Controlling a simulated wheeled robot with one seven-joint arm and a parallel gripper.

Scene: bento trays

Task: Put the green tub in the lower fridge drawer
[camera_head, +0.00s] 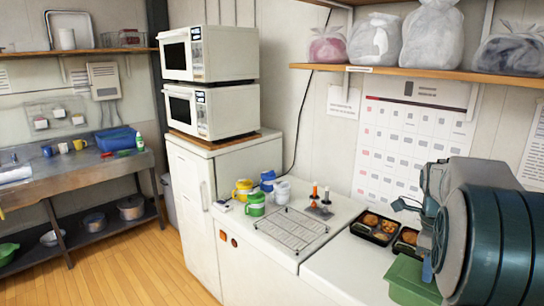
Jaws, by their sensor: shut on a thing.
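The green tub (408,283) is at the lower right, beside the white worktop's front right part. My gripper (428,271) is at the tub's right side, shut on it, with one bluish finger showing against the tub. My arm hides the tub's right part, and I cannot tell how far the tub is off the surface. The white fridge (186,190) stands at centre left under two microwaves. Its tall front with a handle looks shut. I cannot make out a separate lower drawer.
Bento trays (376,228) with food lie on the worktop behind the tub. A wire rack (291,230), mugs including a green mug (255,204), and small bottles stand between fridge and tub. Wooden floor (120,270) is clear at the left, before the sink bench (85,175).

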